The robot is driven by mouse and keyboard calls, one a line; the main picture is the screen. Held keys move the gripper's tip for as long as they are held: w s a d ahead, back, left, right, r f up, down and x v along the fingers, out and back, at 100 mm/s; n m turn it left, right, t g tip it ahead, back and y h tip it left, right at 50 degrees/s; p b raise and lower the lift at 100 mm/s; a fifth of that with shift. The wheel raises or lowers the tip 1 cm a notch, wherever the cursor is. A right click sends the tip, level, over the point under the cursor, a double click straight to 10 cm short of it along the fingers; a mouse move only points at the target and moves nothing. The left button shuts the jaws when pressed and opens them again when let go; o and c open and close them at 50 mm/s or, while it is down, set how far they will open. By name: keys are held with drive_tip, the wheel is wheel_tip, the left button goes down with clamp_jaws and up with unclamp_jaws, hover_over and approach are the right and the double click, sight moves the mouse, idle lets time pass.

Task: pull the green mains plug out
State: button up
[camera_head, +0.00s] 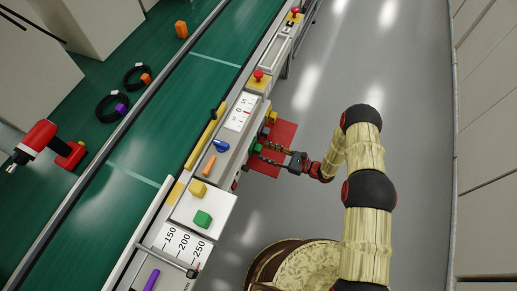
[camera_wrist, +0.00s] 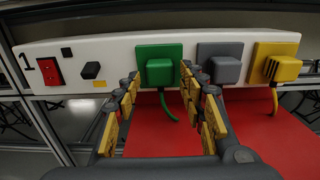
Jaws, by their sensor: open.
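The green mains plug (camera_wrist: 160,66) sits in the white socket strip (camera_wrist: 115,53), with its green cord hanging from its lower right. It also shows in the head view (camera_head: 257,149), partly hidden, at the bench's front side. My gripper (camera_wrist: 158,84) is open, with one finger on each side of the green plug's lower part in the wrist view. The right finger's tip is close to the plug's right edge; I cannot tell whether it touches. The left fingertip has a small gap to the plug. The head view shows my gripper (camera_head: 270,154) reaching the strip from the aisle.
A grey plug (camera_wrist: 220,65) sits close right of the green one, then a yellow plug (camera_wrist: 275,66). A red switch (camera_wrist: 48,71) is at the strip's left. A red panel (camera_wrist: 270,125) lies below. The grey aisle floor (camera_head: 400,60) is free.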

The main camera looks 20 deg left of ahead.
drive_tip(key=shift+w+a, duration=0.1)
drive_tip(key=shift+a, duration=0.85)
clamp_jaws()
idle(0.7)
drive_tip(key=shift+d, duration=0.1)
drive_tip(key=shift+s+d, duration=0.15)
drive_tip(key=shift+d, duration=1.3)
drive_tip(key=shift+s+d, duration=0.1)
drive_tip(key=shift+d, duration=1.35)
